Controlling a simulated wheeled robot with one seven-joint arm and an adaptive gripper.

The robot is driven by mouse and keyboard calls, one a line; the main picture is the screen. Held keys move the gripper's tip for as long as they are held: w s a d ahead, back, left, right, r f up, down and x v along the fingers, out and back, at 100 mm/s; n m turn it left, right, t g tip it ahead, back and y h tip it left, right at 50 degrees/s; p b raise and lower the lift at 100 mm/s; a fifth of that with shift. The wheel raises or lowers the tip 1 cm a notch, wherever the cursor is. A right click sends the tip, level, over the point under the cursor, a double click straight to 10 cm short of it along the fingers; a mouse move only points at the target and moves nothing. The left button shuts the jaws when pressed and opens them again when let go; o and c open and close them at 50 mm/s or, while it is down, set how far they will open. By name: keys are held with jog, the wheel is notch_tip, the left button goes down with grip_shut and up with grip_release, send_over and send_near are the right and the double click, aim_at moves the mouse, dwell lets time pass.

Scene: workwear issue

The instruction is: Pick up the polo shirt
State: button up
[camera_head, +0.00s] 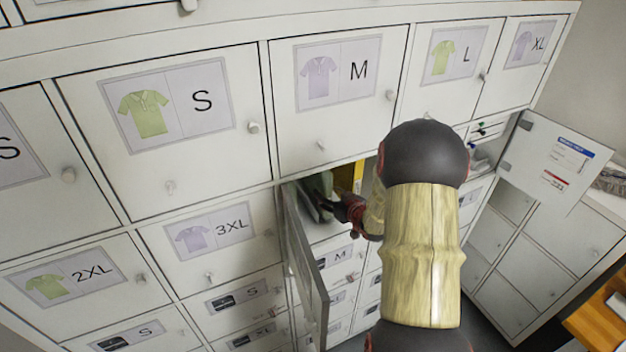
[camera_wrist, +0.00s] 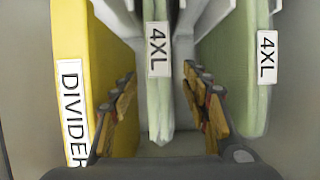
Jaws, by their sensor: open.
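A pale green folded polo shirt (camera_wrist: 158,100) labelled 4XL stands on edge between the open fingers of my gripper (camera_wrist: 158,76) in the wrist view. A finger is on each side of it, with a gap visible. A second pale green 4XL shirt (camera_wrist: 250,70) stands to the right, outside the right finger. In the head view, my gripper (camera_head: 338,206) reaches into an open locker, and a green shirt (camera_head: 318,190) shows beside it. The arm and cabinet front hide much of the locker's inside.
A yellow divider (camera_wrist: 72,60) stands left of the left finger; it also shows in the head view (camera_head: 358,176). The locker's open door (camera_head: 305,255) hangs left of my arm. Another open door (camera_head: 558,160) with papers stands at right. Closed labelled lockers surround the opening.

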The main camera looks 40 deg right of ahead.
jog(key=shift+x, duration=1.05)
jog(key=c, duration=0.3)
jog(key=shift+r, duration=0.1)
grip_shut()
